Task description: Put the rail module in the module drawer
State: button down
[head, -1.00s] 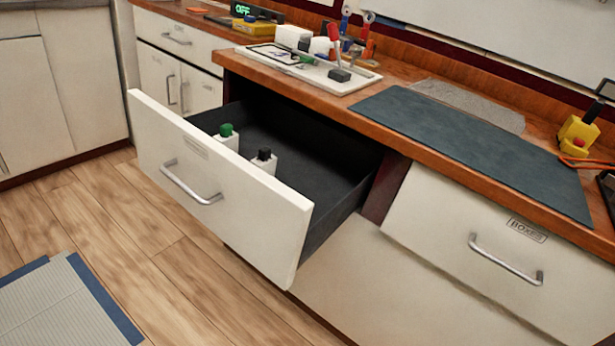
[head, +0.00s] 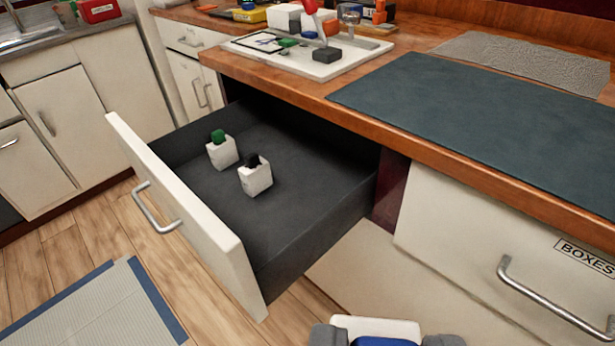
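The module drawer (head: 315,222) is open in the head view, with a white front and a dark grey inside. Two white modules stand in it, one with a green top (head: 222,153) and one with a black top (head: 255,177). My gripper (head: 386,341) shows at the bottom edge, with a grey finger on each side of a white and blue rail module (head: 375,328). It looks shut on this module, whose lower part is cut off by the frame. The gripper is below and right of the drawer in the picture, outside it.
A white tray (head: 262,55) with several small parts stands on the wooden counter behind the drawer. A dark mat (head: 470,115) and a grey cloth (head: 525,62) lie on the counter. A shut boxes drawer (head: 480,235) is at the right. The drawer's right part is bare.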

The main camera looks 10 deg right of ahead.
aim_at(299, 218)
jog(key=z, duration=0.1)
jog(key=i, duration=1)
jog(key=u, duration=0.1)
